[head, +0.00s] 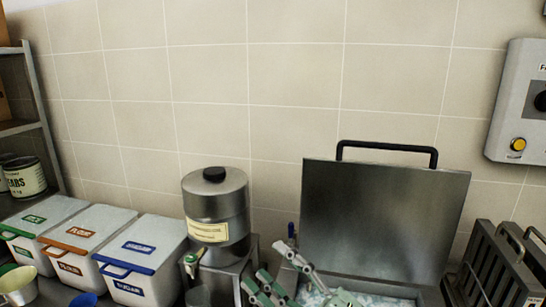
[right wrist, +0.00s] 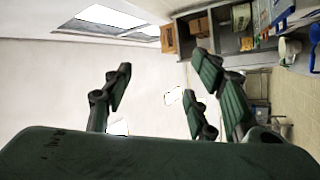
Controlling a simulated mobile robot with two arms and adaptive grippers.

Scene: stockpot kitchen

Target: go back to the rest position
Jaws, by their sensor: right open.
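My right gripper (head: 275,278) is at the bottom middle of the head view, in front of the left edge of the open steel vessel (head: 388,225). Its green-padded fingers are spread. In the right wrist view the fingers of the gripper (right wrist: 165,88) stand apart with nothing between them, facing the room and a shelf. My left gripper is not in view.
A steel dispenser (head: 215,205) stands left of the gripper. White bins with coloured trim (head: 152,258) line the counter at left. The vessel's lid is up and pale contents show below. Dark racks (head: 497,270) stand at right. A control box (head: 522,100) is on the wall.

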